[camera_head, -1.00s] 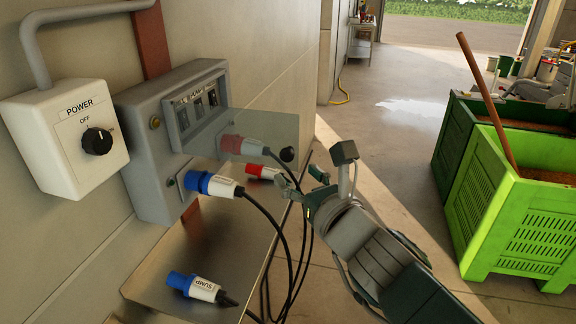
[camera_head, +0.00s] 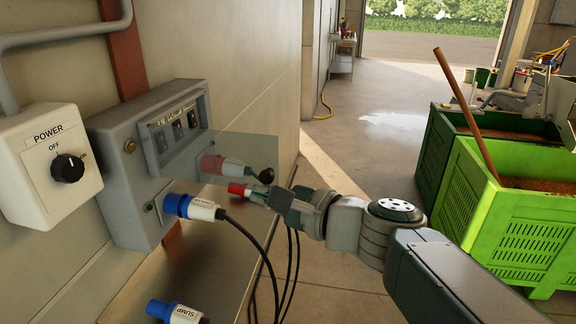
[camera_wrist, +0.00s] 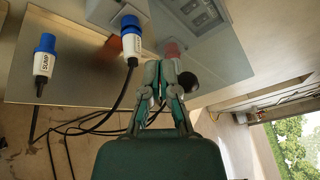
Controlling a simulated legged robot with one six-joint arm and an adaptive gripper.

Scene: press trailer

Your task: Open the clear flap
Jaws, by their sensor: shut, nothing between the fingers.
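The clear flap (camera_head: 222,152) stands at the front of the grey socket box (camera_head: 125,175), with a red plug (camera_head: 228,167) seen through it. A black knob (camera_head: 266,176) is at its outer lower right corner. My gripper (camera_head: 258,196) is shut and empty, just below the knob in the head view. In the wrist view my gripper (camera_wrist: 160,72) points at the flap (camera_wrist: 222,62), with the knob (camera_wrist: 188,82) just right of the fingers. I cannot tell whether they touch the flap or knob.
A blue plug (camera_head: 190,207) sits in the box's lower socket; another blue plug (camera_head: 175,311) lies on the metal shelf. A red-ended plug (camera_head: 238,188) shows beside my fingertips. Black cables (camera_head: 268,250) hang below. Green crates (camera_head: 520,215) stand right; floor between is clear.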

